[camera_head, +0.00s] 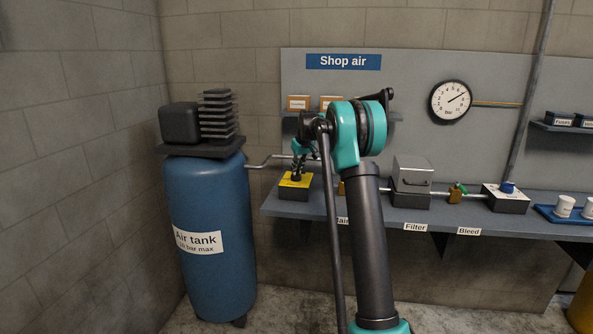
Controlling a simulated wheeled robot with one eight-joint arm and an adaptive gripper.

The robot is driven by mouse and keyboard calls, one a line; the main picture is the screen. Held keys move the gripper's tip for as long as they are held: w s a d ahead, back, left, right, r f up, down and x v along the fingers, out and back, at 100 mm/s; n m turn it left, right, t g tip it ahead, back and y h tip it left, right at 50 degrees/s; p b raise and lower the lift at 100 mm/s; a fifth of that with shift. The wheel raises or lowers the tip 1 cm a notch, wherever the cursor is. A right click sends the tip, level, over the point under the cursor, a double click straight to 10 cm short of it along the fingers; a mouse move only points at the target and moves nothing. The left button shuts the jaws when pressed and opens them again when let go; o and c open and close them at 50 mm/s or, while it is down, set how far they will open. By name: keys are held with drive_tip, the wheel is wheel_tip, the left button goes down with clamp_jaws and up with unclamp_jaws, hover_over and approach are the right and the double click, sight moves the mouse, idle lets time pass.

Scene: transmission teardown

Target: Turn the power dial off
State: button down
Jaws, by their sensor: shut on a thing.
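A dark box with a yellow top (295,186) stands at the left end of the shelf. My gripper (297,174) points down over it with its fingers shut on a small dark dial (296,178) on the yellow top. The fingers partly hide the dial, so I cannot read which way it points. My arm crosses the middle of the view and hides part of the shelf behind it.
A blue air tank (208,285) stands left of the shelf (392,208). Right of my arm are a grey filter box (412,180), a small brass valve (456,193), a box with a blue knob (507,194) and a blue tray (548,212). A round gauge (450,101) hangs above.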

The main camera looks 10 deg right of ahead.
drive_tip(key=n, duration=0.1)
drive_tip(key=n+y, duration=0.1)
drive_tip(key=n, duration=0.2)
drive_tip(key=shift+w+d+n+g+y, duration=0.15)
drive_tip(key=shift+d+n+g+y, duration=0.15)
drive_tip(key=shift+g, duration=0.1)
drive_tip(key=n+g, duration=0.1)
drive_tip(key=n, duration=0.1)
drive_tip(key=n+g+y, duration=0.1)
drive_tip(key=n, duration=0.2)
drive_tip(key=shift+w, duration=0.2)
drive_tip(key=shift+n, duration=0.4)
drive_tip(key=c, duration=1.6)
unclamp_jaws()
drive_tip(key=v, duration=1.2)
